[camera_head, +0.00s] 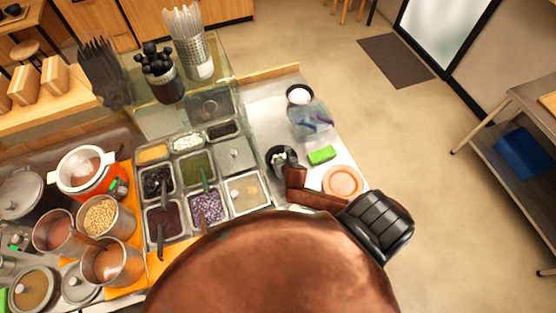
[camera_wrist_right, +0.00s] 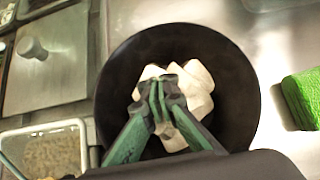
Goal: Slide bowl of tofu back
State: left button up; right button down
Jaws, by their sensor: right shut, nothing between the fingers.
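The bowl of tofu is a round black bowl (camera_wrist_right: 238,112) with white tofu chunks (camera_wrist_right: 200,88) in it. In the head view the bowl (camera_head: 270,157) stands on the light counter, partly hidden by my right arm and gripper. My right gripper (camera_wrist_right: 165,92) has green and dark fingers. Its fingertips are together with nothing between them, over the middle of the bowl in front of the tofu. I cannot tell whether they touch the tofu. The near side of the bowl is hidden by the gripper body. My left gripper is not in view.
A green sponge (camera_head: 321,155) and a pinkish round dish (camera_head: 342,182) lie right of the bowl. A clear container (camera_head: 309,121) stands behind. Steel topping bins (camera_head: 236,156) are close on the left. Bare counter (camera_head: 263,119) shows behind the bowl.

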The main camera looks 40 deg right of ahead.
jog(key=w+d, duration=0.1)
jog(key=w, duration=0.2)
jog(key=w+d, duration=0.1)
jog(key=w, duration=0.2)
jog(key=w+p, duration=0.1)
jog(key=w, duration=0.2)
jog(key=shift+w+d, duration=0.1)
jog(key=shift+d, duration=0.3)
jog(key=shift+r, duration=0.1)
jog(key=shift+s+a+r+p, duration=0.1)
jog(key=shift+s+r+p, duration=0.3)
jog(key=shift+p, duration=0.4)
jog(key=p+v, duration=0.4)
jog(key=shift+s+a+r, duration=0.1)
jog(key=shift+s+r, duration=0.05)
jog(key=shift+r, duration=0.25)
jog(key=p+v, duration=0.1)
jog(key=v, duration=0.2)
jog(key=shift+s+a+f, duration=0.1)
jog(key=shift+s+f, duration=0.05)
jog(key=shift+s+r, duration=0.3)
jog(key=shift+s, duration=0.05)
